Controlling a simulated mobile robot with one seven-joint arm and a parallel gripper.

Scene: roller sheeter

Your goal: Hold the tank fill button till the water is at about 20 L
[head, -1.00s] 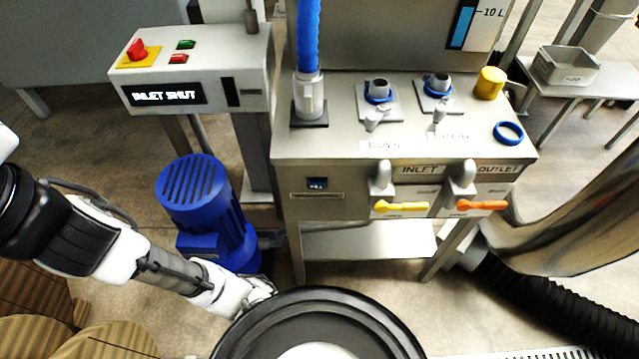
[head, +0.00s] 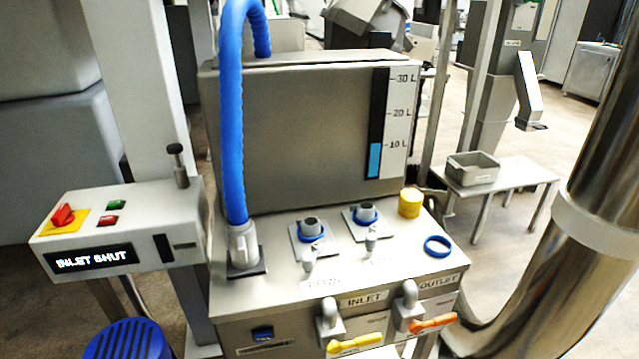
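The water tank (head: 290,135) stands behind the steel bench top. Its level gauge (head: 375,160) shows blue water up to about the 10 L mark, below the 20 L and 30 L marks. The control box (head: 120,222) at left has a green button (head: 116,205), a red button (head: 108,220), a red rotary switch (head: 63,215) and a display (head: 88,261) reading "INLET SHUT". A small blue-black button or window (head: 262,334) sits on the bench's front panel. I cannot tell which one is the tank fill button. My gripper is out of view.
A blue hose (head: 231,120) arches over the tank's left side. The yellow inlet lever (head: 355,344) and orange outlet lever (head: 433,322) stick out in front. A yellow cap (head: 410,202) and blue ring (head: 437,246) lie on the bench top. A large steel pipe (head: 560,240) stands at right.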

